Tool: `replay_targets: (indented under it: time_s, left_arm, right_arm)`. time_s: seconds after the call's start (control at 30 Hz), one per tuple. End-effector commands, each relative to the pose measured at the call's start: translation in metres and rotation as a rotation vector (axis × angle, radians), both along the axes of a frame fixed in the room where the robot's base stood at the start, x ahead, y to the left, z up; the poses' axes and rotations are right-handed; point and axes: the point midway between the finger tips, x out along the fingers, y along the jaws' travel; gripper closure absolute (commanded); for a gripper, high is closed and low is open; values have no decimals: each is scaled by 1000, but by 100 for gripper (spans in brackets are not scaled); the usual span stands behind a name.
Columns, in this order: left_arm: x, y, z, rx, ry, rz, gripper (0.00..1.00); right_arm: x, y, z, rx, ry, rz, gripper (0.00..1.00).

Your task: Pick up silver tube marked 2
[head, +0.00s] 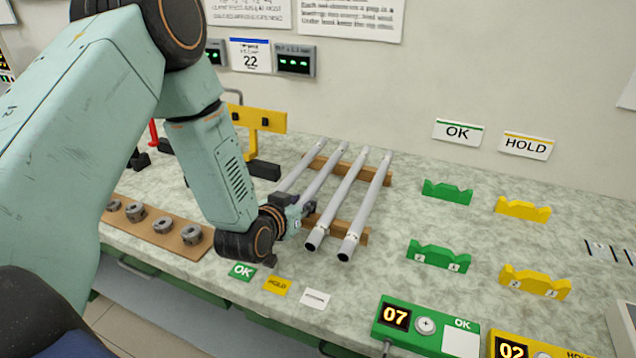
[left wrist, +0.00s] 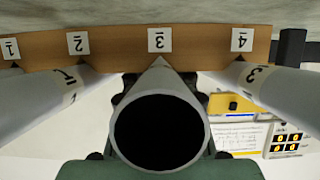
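Several silver tubes lie side by side on a wooden rack (head: 379,176) in the head view. The two nearest the right, one tube (head: 340,195) and another (head: 369,205), show open near ends. My left gripper (head: 306,211) is low at the near end of a tube left of them. In the left wrist view that tube (left wrist: 160,85) points its open end at the camera, in line with slot 3. Dark fingers hug both its sides, so the gripper looks shut on it. Its own mark is hidden. A tube marked 3 (left wrist: 280,90) and one apparently marked 1 (left wrist: 35,97) flank it.
Green cradles (head: 438,256) and yellow cradles (head: 535,283) stand empty on the right. A wooden strip (head: 145,225) with ring parts lies at left. A yellow stand (head: 258,120) is behind my arm. A green counter box (head: 422,322) sits at the front edge.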

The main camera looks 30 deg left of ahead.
Motion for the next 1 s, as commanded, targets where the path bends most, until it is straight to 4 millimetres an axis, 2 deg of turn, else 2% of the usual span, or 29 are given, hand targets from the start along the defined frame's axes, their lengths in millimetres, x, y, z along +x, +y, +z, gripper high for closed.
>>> replay_targets:
  time_s: [0.03, 0.3, 0.67, 0.77, 1.0]
  left_arm:
    - [0, 0, 0, 0, 0, 0, 77]
    - [0, 0, 0, 0, 0, 1, 100]
    - [0, 0, 3, -1, 0, 0, 100]
    - [0, 0, 15, 0, -3, 1, 100]
    - [0, 0, 63, -1, -5, 2, 100]
  right_arm:
    - [0, 0, 0, 0, 0, 0, 60]
    - [0, 0, 0, 0, 0, 0, 60]
    - [0, 0, 1, 0, 0, 0, 60]
    - [0, 0, 5, 0, 0, 0, 60]
    - [0, 0, 19, 0, 0, 0, 60]
